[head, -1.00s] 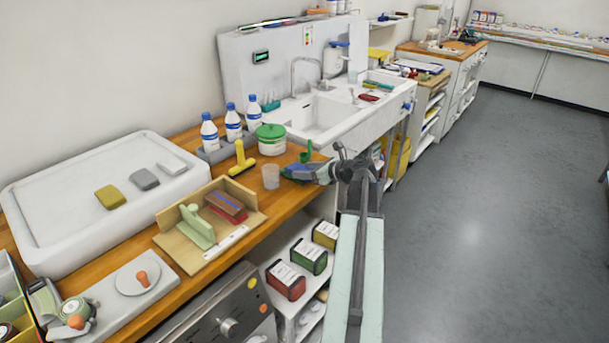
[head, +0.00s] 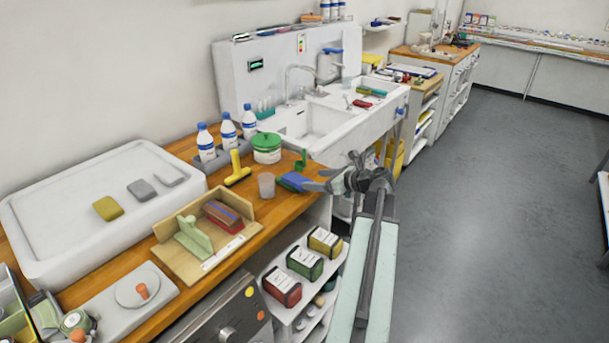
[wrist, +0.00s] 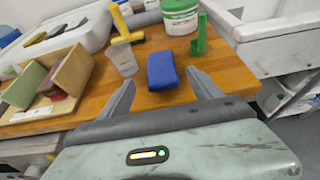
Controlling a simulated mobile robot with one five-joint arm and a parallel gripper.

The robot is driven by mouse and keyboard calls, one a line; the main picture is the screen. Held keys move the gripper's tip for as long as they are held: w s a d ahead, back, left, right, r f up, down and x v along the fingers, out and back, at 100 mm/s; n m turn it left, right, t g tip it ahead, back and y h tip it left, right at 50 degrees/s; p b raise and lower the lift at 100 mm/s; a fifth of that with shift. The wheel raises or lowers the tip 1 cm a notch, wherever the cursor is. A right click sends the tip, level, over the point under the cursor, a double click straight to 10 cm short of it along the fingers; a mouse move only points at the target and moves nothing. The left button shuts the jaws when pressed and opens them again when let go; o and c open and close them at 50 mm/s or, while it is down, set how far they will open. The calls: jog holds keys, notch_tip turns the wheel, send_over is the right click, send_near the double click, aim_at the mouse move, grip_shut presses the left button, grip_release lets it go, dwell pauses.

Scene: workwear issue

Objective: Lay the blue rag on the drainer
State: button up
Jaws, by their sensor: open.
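The blue rag (head: 293,181) is a small folded pad lying on the wooden counter near its front edge. It also shows in the wrist view (wrist: 162,70). My gripper (head: 309,180) is open, just to the right of the rag in the head view. In the wrist view its two fingers (wrist: 161,80) point toward the rag, with the rag ahead between their lines and nothing held. A large white rimmed tray (head: 55,238), which looks like the drainer, stands at the left end of the counter. A yellowish, a grey and a pale pad lie on it.
A clear cup (head: 266,186), a yellow squeegee-like tool (head: 237,170), a green scoop (head: 301,160) and a green-lidded tub (head: 267,148) stand close around the rag. A wooden holder (head: 178,250) with brushes lies between rag and tray. A sink (head: 318,122) is behind.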

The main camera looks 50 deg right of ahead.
jog(key=p+v, duration=0.1)
jog(key=v, duration=0.3)
jog(key=shift+o, duration=0.5)
